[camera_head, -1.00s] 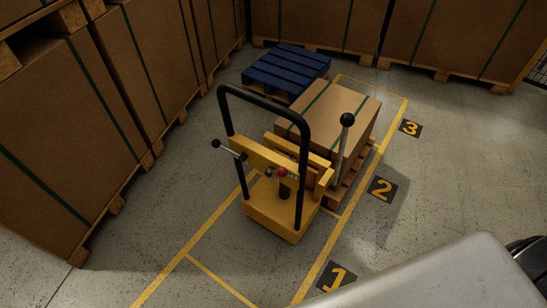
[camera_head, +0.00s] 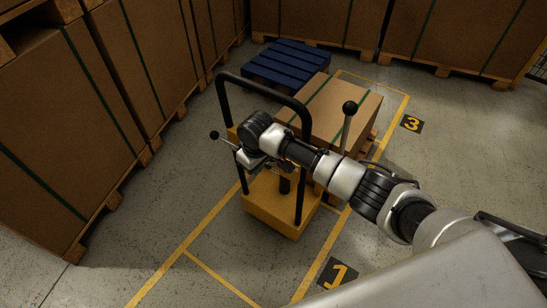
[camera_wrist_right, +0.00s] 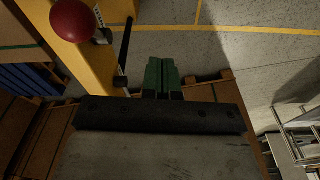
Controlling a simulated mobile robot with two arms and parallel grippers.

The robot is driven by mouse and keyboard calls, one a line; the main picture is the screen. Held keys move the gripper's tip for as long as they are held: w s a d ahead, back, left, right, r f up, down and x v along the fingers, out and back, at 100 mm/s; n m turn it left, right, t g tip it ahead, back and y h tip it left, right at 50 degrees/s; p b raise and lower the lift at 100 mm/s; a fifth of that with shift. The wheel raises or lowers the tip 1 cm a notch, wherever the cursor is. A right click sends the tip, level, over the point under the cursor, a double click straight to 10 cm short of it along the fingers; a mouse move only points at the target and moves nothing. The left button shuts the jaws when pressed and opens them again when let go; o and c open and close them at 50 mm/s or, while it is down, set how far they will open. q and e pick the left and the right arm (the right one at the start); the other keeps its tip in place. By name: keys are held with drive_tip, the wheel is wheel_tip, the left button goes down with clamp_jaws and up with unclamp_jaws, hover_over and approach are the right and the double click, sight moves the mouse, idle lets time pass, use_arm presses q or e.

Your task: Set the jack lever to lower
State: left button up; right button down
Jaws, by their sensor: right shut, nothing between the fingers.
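The yellow jack (camera_head: 270,212) stands on the floor with its black handle frame (camera_head: 262,87) upright. A thin lever with a black ball (camera_head: 214,135) sticks out at its left, and a taller lever with a black ball (camera_head: 349,108) stands at its right. My right gripper (camera_wrist_right: 162,78) is shut and empty, its green fingertips together. In the wrist view a red ball knob (camera_wrist_right: 72,19) and a slim black rod (camera_wrist_right: 125,45) lie close to the left of the fingers, apart from them. My right arm hides the jack's middle in the head view. My left gripper is out of view.
A carton (camera_head: 325,108) on a pallet sits behind the jack. An empty blue pallet (camera_head: 285,65) lies farther back. Large cartons (camera_head: 62,130) line the left side and back. Yellow floor lines and number marks surround the jack; open floor lies to the right.

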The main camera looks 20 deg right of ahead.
wheel_tip(320, 180, up, 14)
drive_tip(key=w+d+n+h, duration=0.1)
drive_tip(key=h, duration=0.1)
drive_tip(key=shift+w+f+g+h+b, duration=0.25)
drive_tip(key=shift+w+g+h+b, duration=0.05)
drive_tip(key=shift+w, duration=0.05)
drive_tip(key=d+f, duration=0.4)
drive_tip(key=f, duration=0.8)
drive_tip(key=shift+s+d, duration=0.3)
drive_tip(key=shift+d, duration=0.1)
